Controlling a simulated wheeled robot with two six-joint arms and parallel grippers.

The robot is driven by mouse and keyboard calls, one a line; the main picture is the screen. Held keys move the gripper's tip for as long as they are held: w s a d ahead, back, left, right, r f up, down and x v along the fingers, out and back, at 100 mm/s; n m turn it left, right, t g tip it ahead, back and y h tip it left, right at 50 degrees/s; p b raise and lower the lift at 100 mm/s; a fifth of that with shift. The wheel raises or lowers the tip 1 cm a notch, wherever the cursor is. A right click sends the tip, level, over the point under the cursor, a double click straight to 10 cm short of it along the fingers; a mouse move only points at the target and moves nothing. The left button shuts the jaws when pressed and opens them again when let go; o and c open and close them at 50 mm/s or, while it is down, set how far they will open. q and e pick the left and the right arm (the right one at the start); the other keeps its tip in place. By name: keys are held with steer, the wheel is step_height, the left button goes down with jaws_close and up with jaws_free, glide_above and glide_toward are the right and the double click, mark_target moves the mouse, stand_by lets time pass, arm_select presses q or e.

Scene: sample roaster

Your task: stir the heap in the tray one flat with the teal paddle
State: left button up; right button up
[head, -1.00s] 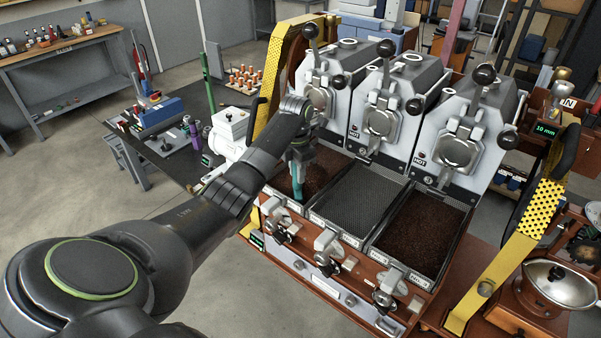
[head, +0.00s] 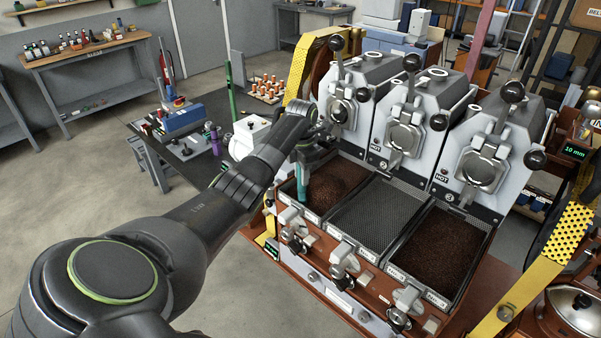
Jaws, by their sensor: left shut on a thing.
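My left gripper (head: 306,152) is shut on the teal paddle (head: 302,184), which points down at the left side of tray one (head: 291,192). The gripper partly hides the paddle's top. Whether the paddle's tip touches the beans or the tray wall I cannot tell. Tray one is the leftmost of three trays below the roasters and holds brown beans (head: 331,184). The beans look slightly uneven, and the forearm and gripper hide part of the tray's left and back. My right gripper is not in view.
The middle tray (head: 378,218) shows a bare mesh bottom. The right tray (head: 442,248) holds dark beans. Roasters with levers and HOT labels stand close behind the trays. Yellow perforated guards (head: 551,245) flank the row. Latches (head: 343,262) stick out at the front.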

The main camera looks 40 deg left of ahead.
arm_select(q)
steer(key=d, duration=0.6)
steer(key=shift+s+d, duration=0.35)
steer(key=shift+d, duration=0.05)
steer(key=shift+w+a, duration=0.2)
steer(key=shift+a, duration=1.7)
steer(key=shift+w+a, duration=0.2)
steer(key=shift+a, duration=1.65)
steer(key=shift+r, duration=0.1)
step_height(320, 180, up, 2)
steer(key=shift+r, duration=1.95)
